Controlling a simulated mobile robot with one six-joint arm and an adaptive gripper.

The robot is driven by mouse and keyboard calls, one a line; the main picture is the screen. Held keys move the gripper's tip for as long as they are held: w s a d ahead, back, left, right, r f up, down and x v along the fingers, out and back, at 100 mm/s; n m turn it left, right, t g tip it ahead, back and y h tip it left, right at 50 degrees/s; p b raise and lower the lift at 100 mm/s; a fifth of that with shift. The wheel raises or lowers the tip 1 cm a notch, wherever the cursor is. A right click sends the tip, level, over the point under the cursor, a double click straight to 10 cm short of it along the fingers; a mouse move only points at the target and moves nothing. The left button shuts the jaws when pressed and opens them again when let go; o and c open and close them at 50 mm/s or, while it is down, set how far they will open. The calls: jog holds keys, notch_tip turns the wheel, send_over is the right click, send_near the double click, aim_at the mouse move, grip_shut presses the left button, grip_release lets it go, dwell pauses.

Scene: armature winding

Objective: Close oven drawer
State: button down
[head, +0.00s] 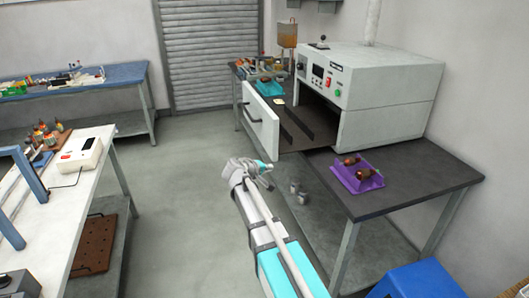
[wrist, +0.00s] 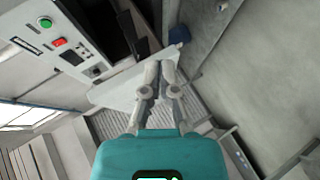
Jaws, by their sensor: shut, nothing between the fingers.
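The white oven (head: 375,85) stands on the dark table along the right wall. Its drawer (head: 263,118) is pulled out to the left, with a white front panel and dark rails running back into the open oven cavity. My gripper (head: 268,172) is in front of the table, below and nearer than the drawer, apart from it as far as the head view shows. In the wrist view my gripper (wrist: 162,72) is shut and empty, with its fingertips overlapping the drawer's white front (wrist: 118,90) in the picture. Whether they touch it cannot be told.
A purple tray (head: 357,177) with armatures sits on the dark table (head: 420,185) right of the drawer. A blue bin (head: 425,280) stands at the bottom right. A white workbench (head: 75,165) is on the left. The grey floor (head: 190,190) between is clear.

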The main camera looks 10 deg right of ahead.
aim_at(268, 137)
jog(key=w+a+n+t+h+b, duration=0.1)
jog(key=w+a+n+t+b, duration=0.4)
jog(key=w, duration=0.6)
jog(key=shift+w+a+t+b, duration=0.3)
jog(key=shift+a+t+b, duration=0.2)
jog(key=shift+a+b, duration=0.5)
jog(key=shift+w+a, duration=0.1)
jog(key=shift+a, duration=0.05)
jog(key=x, duration=0.3)
jog(key=d+x, duration=0.1)
jog(key=x, duration=0.3)
jog(key=s+x, duration=0.1)
jog(key=x, duration=0.3)
jog(key=shift+d+r, duration=0.1)
jog(key=shift+d, duration=0.25)
jog(key=shift+w+d, duration=0.15)
jog(key=shift+d, duration=0.75)
